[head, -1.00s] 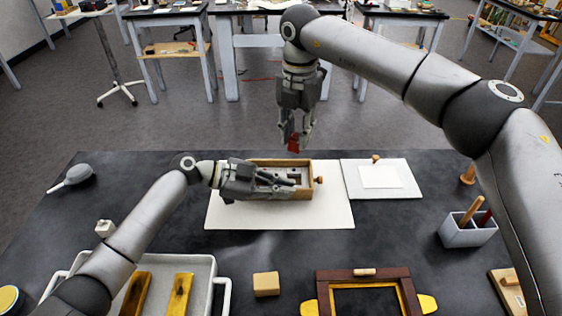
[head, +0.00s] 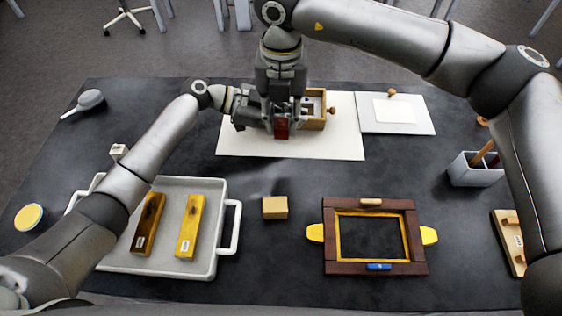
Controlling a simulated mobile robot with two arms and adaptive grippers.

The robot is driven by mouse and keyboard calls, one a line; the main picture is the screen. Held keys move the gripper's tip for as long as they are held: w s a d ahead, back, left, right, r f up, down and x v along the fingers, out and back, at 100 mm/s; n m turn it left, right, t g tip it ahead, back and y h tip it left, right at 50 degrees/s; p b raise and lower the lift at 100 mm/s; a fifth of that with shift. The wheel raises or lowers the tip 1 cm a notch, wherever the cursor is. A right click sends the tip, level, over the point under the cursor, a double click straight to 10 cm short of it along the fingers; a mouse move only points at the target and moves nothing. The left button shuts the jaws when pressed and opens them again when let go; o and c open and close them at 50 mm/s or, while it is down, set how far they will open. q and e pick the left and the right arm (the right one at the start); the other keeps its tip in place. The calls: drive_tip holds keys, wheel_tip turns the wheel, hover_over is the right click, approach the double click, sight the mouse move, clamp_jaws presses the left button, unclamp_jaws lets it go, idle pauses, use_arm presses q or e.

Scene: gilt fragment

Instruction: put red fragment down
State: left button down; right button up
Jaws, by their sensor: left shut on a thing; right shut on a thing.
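The red fragment (head: 282,128) is in my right gripper (head: 281,116), which is shut on it and points down. The gripper is over the white sheet (head: 335,140), in front of the left part of a small wooden box (head: 314,122). I cannot tell whether the fragment touches anything below. My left gripper (head: 262,113) reaches in from the left at the box and is partly hidden behind the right gripper. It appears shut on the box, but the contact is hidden. The box has a round knob (head: 331,111) on its right side.
A white board (head: 410,120) with a knob lies right of the sheet. A grey tray (head: 165,262) with yellow bars, a tan block (head: 275,207) and a dark wooden frame (head: 376,203) stand in front. A tool holder (head: 474,174) is at right. Table between is clear.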

drive_tip(key=shift+s+f, duration=0.2)
drive_tip(key=shift+s, duration=0.1)
wheel_tip(320, 180, down, 10)
drive_tip(key=shift+r, duration=0.1)
idle(0.3)
drive_tip(key=o, duration=0.9)
